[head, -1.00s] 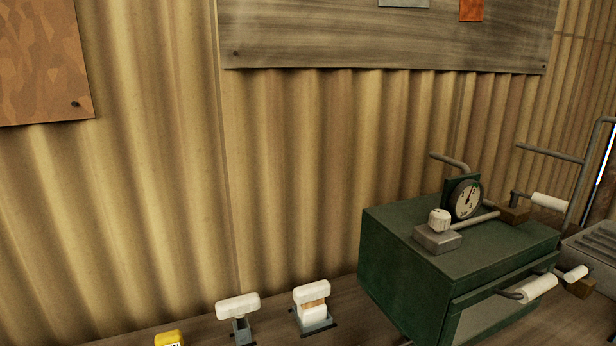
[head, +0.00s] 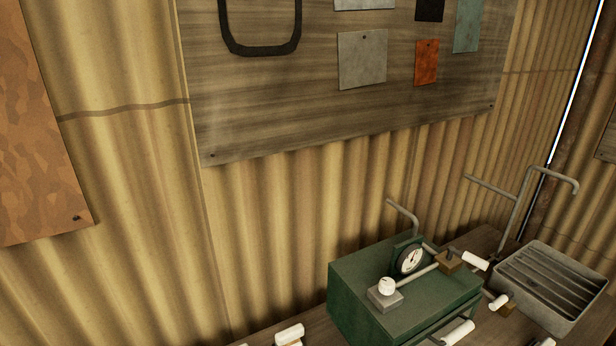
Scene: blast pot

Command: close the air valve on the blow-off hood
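The green box (head: 345,300), which looks like the blow-off hood, stands on the bench at lower right. On its top are a round dial gauge (head: 411,259), a white knob (head: 386,286) on a grey block, and a pipe running to a brass valve body (head: 450,262). A white lever handle (head: 475,261) points right from this valve body. A second white handle (head: 499,302) sits by a brass block beside the box's right side. Neither gripper is in view.
A grey slatted tray (head: 550,283) with a bent pipe behind it stands right of the box. A white-topped item (head: 289,335) is at the bottom edge. A corrugated wall (head: 270,220) and a board with hung patches (head: 280,100) rise behind the bench (head: 310,325).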

